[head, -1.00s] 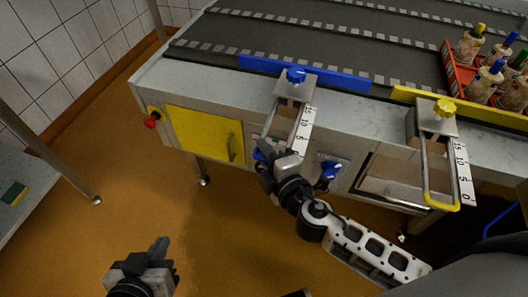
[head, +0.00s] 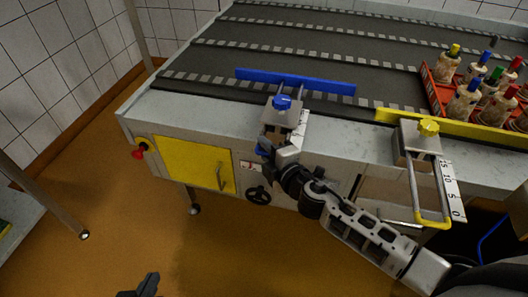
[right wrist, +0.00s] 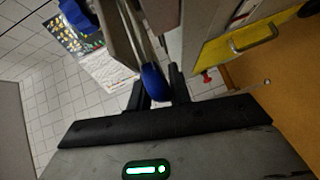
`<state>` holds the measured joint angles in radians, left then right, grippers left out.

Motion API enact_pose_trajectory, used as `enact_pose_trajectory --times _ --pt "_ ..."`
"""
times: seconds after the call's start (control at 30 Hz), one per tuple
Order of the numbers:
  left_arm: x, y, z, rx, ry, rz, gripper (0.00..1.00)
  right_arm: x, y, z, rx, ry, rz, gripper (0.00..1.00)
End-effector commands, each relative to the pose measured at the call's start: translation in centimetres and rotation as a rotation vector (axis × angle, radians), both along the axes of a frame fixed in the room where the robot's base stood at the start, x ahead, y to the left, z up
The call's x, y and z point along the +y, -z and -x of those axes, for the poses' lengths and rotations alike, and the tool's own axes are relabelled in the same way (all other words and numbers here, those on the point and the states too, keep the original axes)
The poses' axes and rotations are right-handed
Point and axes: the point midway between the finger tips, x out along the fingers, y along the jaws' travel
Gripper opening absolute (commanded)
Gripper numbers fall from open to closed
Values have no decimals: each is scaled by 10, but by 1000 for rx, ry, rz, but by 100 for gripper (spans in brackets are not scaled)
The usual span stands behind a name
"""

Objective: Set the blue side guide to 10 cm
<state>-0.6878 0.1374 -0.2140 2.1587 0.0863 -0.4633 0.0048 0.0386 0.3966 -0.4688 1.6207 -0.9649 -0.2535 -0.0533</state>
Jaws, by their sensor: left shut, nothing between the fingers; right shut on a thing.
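The blue side guide (head: 296,82) is a long blue bar over the edge of the dark belt, standing off from its grey clamp block on thin rods. A blue knob (head: 281,102) tops the block. The white scale (head: 302,124) beside it is largely hidden by my right gripper (head: 270,150), so I cannot read it. My right gripper is shut on the guide's blue handle, close to the machine's front. In the right wrist view the blue handle (right wrist: 155,83) sits between the fingers. My left gripper (head: 151,281) is shut and empty, low over the floor.
To the right are a yellow guide (head: 470,127) with its yellow knob (head: 428,127), handle and scale. A red crate (head: 437,92) of bottles stands on the belt. The front has a yellow door (head: 190,163), a black handwheel (head: 258,194) and a red button (head: 138,154).

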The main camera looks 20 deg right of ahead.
Motion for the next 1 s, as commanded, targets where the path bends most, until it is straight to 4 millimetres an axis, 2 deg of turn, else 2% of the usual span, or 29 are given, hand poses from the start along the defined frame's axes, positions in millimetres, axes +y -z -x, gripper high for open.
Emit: enact_pose_trajectory --times 0.03,0.07,0.1,0.67,0.87,1.0 --pt "0 0 0 -2 0 0 0 2 9 4 19 -5 -2 0" --pt "0 0 0 -2 0 0 0 2 9 4 19 -5 -3 25" --pt "0 -1 0 -2 0 0 0 2 9 4 19 -5 -2 34" --pt "0 1 0 3 0 -1 0 0 4 5 8 -1 -1 34" --pt "0 2 1 5 0 -2 0 -5 0 34 10 -2 0 34" --pt "0 5 1 5 0 0 0 -12 -3 67 13 -2 -1 34"
